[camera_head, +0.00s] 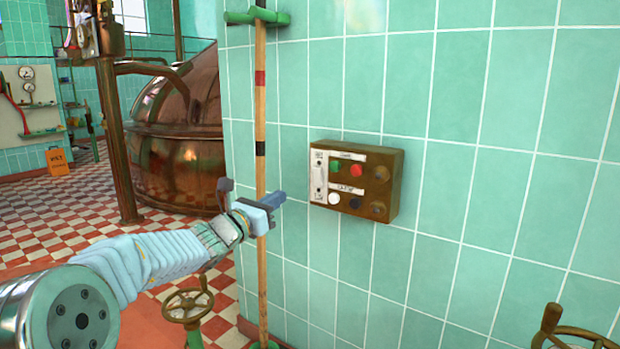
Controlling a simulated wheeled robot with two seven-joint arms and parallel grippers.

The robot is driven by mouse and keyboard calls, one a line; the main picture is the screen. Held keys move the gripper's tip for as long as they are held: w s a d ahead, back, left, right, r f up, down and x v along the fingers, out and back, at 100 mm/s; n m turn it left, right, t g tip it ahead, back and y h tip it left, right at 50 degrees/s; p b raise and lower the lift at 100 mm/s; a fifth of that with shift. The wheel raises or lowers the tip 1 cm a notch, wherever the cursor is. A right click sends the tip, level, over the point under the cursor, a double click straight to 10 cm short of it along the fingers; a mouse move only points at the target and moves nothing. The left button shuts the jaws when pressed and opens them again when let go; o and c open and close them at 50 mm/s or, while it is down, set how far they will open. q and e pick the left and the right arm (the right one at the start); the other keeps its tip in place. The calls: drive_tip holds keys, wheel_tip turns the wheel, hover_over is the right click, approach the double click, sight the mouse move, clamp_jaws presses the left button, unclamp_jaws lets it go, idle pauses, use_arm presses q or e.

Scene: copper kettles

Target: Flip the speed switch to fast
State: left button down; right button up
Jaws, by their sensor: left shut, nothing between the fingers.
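A brown control box (393,180) is fixed on the green tiled wall. A pale vertical plate with a slide or toggle switch (319,176) is at its left edge; I cannot tell which way the switch points. Beside it are a green button (336,165), a red button (356,170), a white button (334,199), a dark button and two brown knobs. My left gripper (277,200) is shut and empty, just left of the box and apart from it, in front of the wooden pole. My right gripper is not in view.
A wooden pole (260,110) with red and black bands stands upright along the wall, close behind my left gripper. A handwheel (188,304) is below my arm, and another (570,335) is at the lower right. A copper kettle (175,130) stands at the back left.

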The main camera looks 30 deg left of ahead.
sight(316, 172)
use_arm(q)
drive_tip(key=w+p, duration=0.1)
drive_tip(key=w, duration=0.3)
drive_tip(key=w+r+p, duration=0.1)
drive_tip(key=w, duration=0.3)
drive_tip(key=w+d+r+p, duration=0.1)
drive_tip(key=w, duration=0.4)
drive_tip(key=shift+w+p, duration=0.1)
drive_tip(key=shift+p, duration=0.2)
drive_tip(key=shift+w+f, duration=0.1)
drive_tip(key=shift+w, duration=0.1)
drive_tip(key=shift+d, duration=0.1)
drive_tip(key=shift+w, duration=0.15)
